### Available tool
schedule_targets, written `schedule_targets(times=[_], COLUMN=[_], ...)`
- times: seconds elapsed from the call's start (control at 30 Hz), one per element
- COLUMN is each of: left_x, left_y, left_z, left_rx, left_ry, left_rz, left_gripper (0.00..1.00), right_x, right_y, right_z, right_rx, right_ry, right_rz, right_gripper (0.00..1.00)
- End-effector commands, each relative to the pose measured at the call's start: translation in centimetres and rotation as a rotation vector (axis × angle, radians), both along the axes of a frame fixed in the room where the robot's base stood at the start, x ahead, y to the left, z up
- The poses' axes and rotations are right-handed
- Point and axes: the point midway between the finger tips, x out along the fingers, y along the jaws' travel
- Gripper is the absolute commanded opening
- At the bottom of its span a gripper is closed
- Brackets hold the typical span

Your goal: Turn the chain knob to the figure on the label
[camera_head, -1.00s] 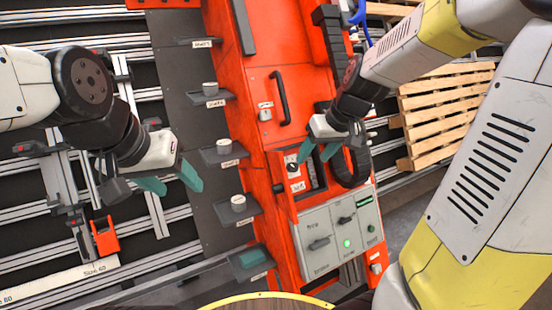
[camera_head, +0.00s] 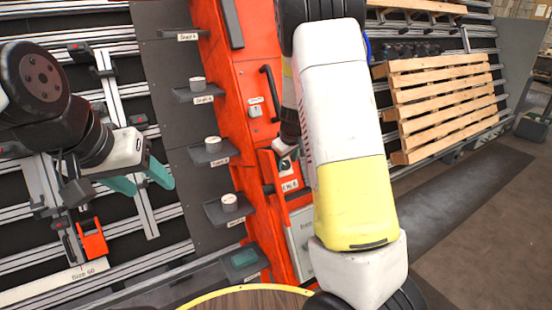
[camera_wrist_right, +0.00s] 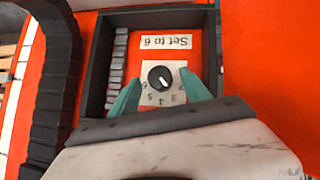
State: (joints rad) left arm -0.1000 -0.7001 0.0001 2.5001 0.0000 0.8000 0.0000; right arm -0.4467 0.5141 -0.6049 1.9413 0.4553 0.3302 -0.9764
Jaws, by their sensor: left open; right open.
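The chain knob (camera_wrist_right: 160,77) is a round black knob with a white mark, on a white numbered dial plate (camera_wrist_right: 151,92) in a black-framed recess. Its mark points to the lower right in the right wrist view. The label (camera_wrist_right: 166,42) beside the dial reads "Set to 6", upside down there. My right gripper (camera_wrist_right: 161,86) is open, with one teal finger on each side of the knob; I cannot tell if they touch it. In the head view my right arm hides most of that gripper and the knob. My left gripper (camera_head: 143,181) is open and empty, at the left.
A black cable chain (camera_wrist_right: 58,80) runs left of the recess. The orange machine (camera_head: 232,95) has a handle (camera_head: 269,84) and dark side shelves (camera_head: 200,95) with small cups. A wooden pallet (camera_head: 440,98) stands at the right. A wooden round top (camera_head: 250,301) is at the bottom.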

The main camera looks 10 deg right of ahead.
Motion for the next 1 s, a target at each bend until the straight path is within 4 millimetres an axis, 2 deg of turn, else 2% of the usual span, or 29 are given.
schedule_targets(times=[0.13, 0.4, 0.47, 0.7, 1.0], left_x=[0.00, 0.00, 0.00, 0.00, 0.00], left_y=[0.00, 0.00, 0.00, 0.00, 0.00], left_z=[0.00, 0.00, 0.00, 0.00, 0.00], left_rx=[0.000, 0.000, 0.000, 0.000, 0.000], left_ry=[0.000, 0.000, 0.000, 0.000, 0.000], left_rz=[0.000, 0.000, 0.000, 0.000, 0.000], left_gripper=[0.56, 0.56, 0.56, 0.56, 0.56], right_x=[0.44, 0.54, 0.53, 0.51, 0.54], right_y=[-0.05, 0.00, 0.01, -0.01, -0.15], right_z=[-1.00, -1.11, -1.10, -1.10, -1.07], right_rx=[0.000, 0.000, 0.000, 0.001, 0.026], right_ry=[0.001, -0.001, -0.001, -0.001, 0.009], right_rz=[-0.001, 0.000, 0.000, -0.001, -0.016], right_gripper=[0.55, 0.55, 0.46, 0.00, 0.00])
